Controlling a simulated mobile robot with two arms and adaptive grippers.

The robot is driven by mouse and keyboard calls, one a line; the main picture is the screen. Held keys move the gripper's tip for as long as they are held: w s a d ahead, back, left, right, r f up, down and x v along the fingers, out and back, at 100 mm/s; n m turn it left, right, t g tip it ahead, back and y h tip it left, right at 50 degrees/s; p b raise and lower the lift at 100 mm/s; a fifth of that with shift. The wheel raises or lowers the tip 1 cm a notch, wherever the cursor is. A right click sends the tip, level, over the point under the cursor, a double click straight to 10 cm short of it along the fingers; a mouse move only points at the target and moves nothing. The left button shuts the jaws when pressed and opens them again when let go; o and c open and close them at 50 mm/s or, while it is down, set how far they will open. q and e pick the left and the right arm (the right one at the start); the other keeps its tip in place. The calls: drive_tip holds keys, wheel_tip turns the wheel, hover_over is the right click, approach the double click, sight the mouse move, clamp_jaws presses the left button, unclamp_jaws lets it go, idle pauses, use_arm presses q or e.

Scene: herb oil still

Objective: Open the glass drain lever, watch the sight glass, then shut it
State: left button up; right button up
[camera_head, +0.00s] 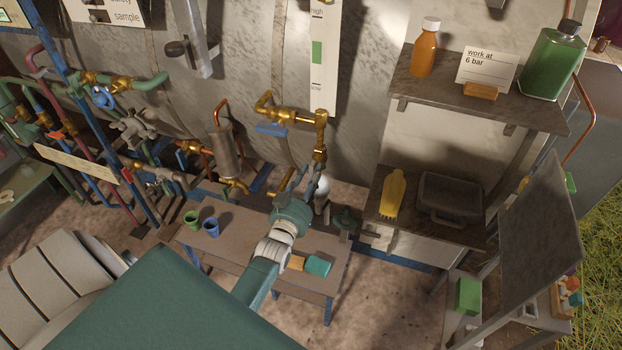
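A white gauge strip (323,60) with a green band and the words High and Low is on the grey metal wall at top centre. Below it, a brass pipe with a valve (284,115) carries a flat blue lever (270,129). The pipe turns down at a brass elbow (321,118) towards a pale, rounded piece (322,187). I cannot tell which lever is the glass drain lever. My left gripper (294,179) is below the brass pipe, just left of the pale piece. Its fingers look apart, with nothing seen between them. My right gripper is out of view.
A low bench (255,240) bears a green cup (191,218), a blue cup (211,227) and a teal-ended brush (317,265). Coloured pipes and valves crowd the left.

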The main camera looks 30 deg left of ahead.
use_arm(q)
drive_tip(key=shift+f, duration=0.4)
drive_tip(key=v, duration=1.2)
idle(1.0)
drive_tip(key=w+a+m+b, duration=0.2)
drive_tip(key=w+m+b, duration=0.2)
drive_tip(key=m, duration=1.4)
drive_tip(key=w+a+m+b, duration=0.1)
drive_tip(key=w+m+b, duration=0.3)
drive_tip(key=m, duration=1.4)
drive_tip(key=w+r, duration=0.1)
drive_tip(key=w, duration=0.2)
drive_tip(key=shift+a, duration=0.35)
